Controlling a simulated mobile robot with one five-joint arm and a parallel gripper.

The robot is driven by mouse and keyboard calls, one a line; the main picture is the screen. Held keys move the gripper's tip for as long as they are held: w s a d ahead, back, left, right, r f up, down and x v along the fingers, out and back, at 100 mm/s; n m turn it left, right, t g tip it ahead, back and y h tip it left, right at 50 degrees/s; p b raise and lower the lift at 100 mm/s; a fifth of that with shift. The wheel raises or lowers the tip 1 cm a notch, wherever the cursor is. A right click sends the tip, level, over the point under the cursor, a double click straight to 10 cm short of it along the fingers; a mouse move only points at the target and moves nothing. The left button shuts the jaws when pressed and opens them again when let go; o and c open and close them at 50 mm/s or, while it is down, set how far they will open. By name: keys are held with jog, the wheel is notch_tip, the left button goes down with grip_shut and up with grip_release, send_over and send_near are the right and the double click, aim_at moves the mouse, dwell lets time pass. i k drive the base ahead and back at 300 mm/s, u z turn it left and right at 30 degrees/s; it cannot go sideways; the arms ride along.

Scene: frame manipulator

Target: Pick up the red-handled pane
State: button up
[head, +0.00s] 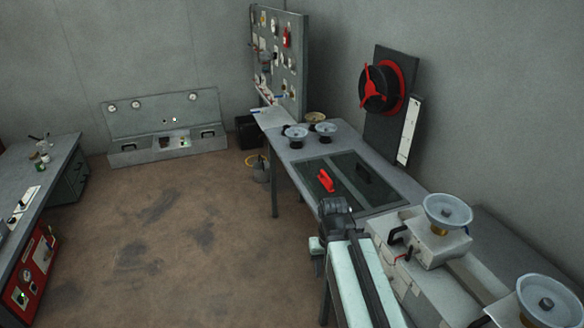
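The red-handled pane (334,193) is a dark panel lying flat in a grey frame on the long bench along the right wall. Its red handle (326,180) stands up from its surface. A second dark pane with a black handle (364,174) lies beside it to the right. The fingers are too small and partly hidden to tell open from shut.
Pale bowl-topped devices (447,212) stand on the bench at the right, close to my arm. Two small bowl-topped devices (297,132) stand behind the panes. A red wheel (381,88) is on an upright board. The brown floor (170,230) left of the bench is clear.

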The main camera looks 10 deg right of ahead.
aim_at(322, 181)
jog(key=u, duration=0.65)
jog(key=i, duration=1.5)
jog(key=u, duration=0.95)
jog(key=i, duration=0.55)
jog(key=z, duration=0.4)
jog(key=k, duration=0.55)
jog(key=u, duration=0.35)
